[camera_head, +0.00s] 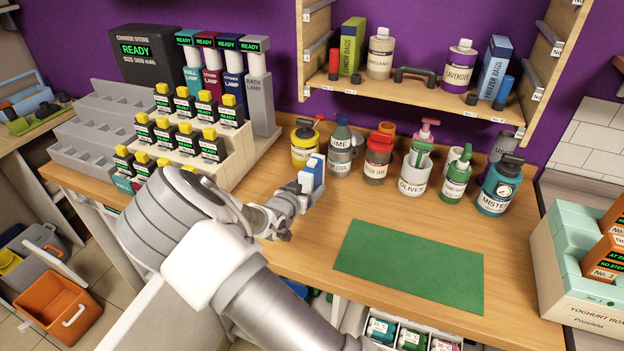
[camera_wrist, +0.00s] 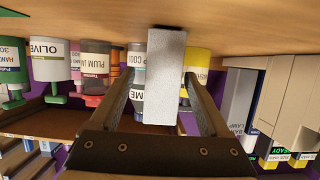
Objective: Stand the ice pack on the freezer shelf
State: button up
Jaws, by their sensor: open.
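A small upright blue-and-white block (camera_head: 317,172), which looks like the ice pack, stands on the wooden counter in front of the bottles. My gripper (camera_head: 306,196) is at it, low over the counter. In the wrist view, which is upside down, a pale grey face of the block (camera_wrist: 164,75) shows between the two fingers of my gripper (camera_wrist: 162,88). The jaws are open around it, and I see some room beside the block at each finger. I cannot make out a freezer shelf in either view.
A green mat (camera_head: 410,266) lies to the right. A lamp and battery rack (camera_head: 215,150) stands left. A wall shelf (camera_head: 420,92) hangs above.

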jog(key=x, duration=0.4)
jog(key=shift+w, duration=0.4)
grip_shut()
